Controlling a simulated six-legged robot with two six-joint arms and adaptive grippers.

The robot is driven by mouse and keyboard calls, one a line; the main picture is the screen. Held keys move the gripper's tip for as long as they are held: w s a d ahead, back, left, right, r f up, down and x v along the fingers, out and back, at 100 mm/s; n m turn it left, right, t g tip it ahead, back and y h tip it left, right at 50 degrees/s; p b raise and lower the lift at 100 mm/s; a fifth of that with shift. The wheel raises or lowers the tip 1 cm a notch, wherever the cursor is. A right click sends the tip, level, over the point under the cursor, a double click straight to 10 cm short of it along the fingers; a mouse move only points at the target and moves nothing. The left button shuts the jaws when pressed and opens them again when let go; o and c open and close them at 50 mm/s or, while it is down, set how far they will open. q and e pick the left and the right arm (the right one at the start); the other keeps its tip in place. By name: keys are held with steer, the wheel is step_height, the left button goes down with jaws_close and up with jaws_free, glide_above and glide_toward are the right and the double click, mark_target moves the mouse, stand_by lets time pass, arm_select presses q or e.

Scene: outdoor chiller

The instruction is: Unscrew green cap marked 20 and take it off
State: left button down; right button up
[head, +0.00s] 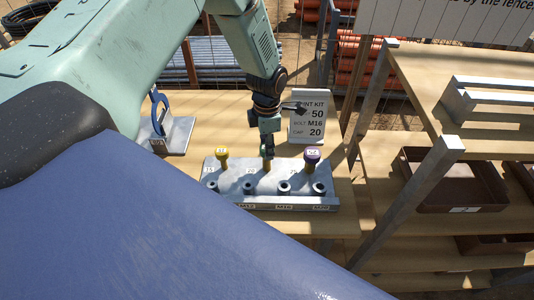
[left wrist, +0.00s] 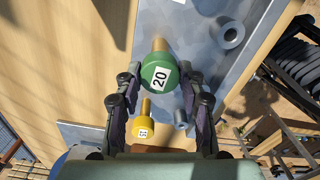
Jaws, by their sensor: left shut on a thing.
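The green cap (left wrist: 160,75) marked 20 shows in the left wrist view, on a brass-coloured stem (left wrist: 160,45). My left gripper (left wrist: 158,72) has a finger on each side of the cap and is shut on it. In the head view, my left gripper (head: 268,146) points down over the middle of the grey metal block (head: 235,190) and largely hides the cap; the stem (head: 267,166) shows below it. I cannot tell whether the thread is loose. My right gripper is in neither view.
A yellow cap (head: 222,154) stands to the left on the block and a purple cap (head: 312,156) to the right. A sign (head: 310,117) reading "CAP 20" stands behind. A blue-handled item (head: 160,118) is at the left, and a brown tray (head: 455,185) is on the right shelf.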

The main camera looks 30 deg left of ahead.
arm_select(q)
steer(key=shift+w+r, duration=0.1)
steer(key=shift+r, duration=1.95)
steer(key=c, duration=1.3)
jaws_free()
steer(key=shift+c, duration=0.2)
jaws_close()
